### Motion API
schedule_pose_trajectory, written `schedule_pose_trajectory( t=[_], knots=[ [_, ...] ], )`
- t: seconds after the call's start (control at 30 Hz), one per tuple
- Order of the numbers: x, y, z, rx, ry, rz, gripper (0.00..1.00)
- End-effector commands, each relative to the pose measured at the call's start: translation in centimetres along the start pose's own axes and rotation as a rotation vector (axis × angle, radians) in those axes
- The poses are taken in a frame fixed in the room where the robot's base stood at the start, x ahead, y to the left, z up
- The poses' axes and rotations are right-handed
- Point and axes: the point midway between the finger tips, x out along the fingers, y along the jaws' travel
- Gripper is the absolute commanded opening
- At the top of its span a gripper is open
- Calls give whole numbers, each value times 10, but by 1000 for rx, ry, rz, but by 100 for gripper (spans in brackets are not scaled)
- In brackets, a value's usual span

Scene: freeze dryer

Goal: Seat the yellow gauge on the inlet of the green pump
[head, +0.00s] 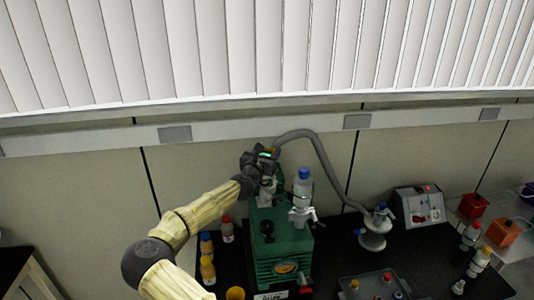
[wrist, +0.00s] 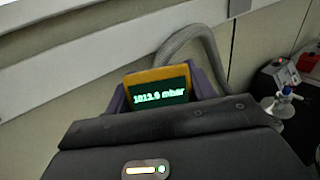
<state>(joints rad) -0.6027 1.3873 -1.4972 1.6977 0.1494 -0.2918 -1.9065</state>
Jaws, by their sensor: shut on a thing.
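The green pump (head: 291,245) stands on the dark bench in the middle of the head view. My gripper (head: 262,156) is above its back left part, shut on the yellow gauge. The gauge fills the middle of the wrist view (wrist: 158,76), with a lit dark screen reading about 1013.6 mbar, held between the purple fingers. In the head view the gauge is mostly hidden by my gripper. A pale grey fitting (head: 267,190) shows just below my gripper on the pump. I cannot tell whether the gauge touches the inlet.
A grey hose (head: 325,165) arches from behind my gripper to a glass vessel (head: 373,238) on the right. A blue-capped glass piece (head: 303,190) stands upright on the pump, close right of my gripper. Several bottles (head: 207,270) stand left of the pump. The wall is close behind.

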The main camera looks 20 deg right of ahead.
Motion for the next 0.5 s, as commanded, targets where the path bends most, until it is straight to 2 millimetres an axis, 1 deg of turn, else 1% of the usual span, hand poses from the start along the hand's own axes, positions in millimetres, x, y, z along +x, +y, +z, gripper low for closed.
schedule_pose_trajectory(
  t=[0.5],
  knots=[
    [0, 0, -13, 0, 0, 0, 28]
  ],
)
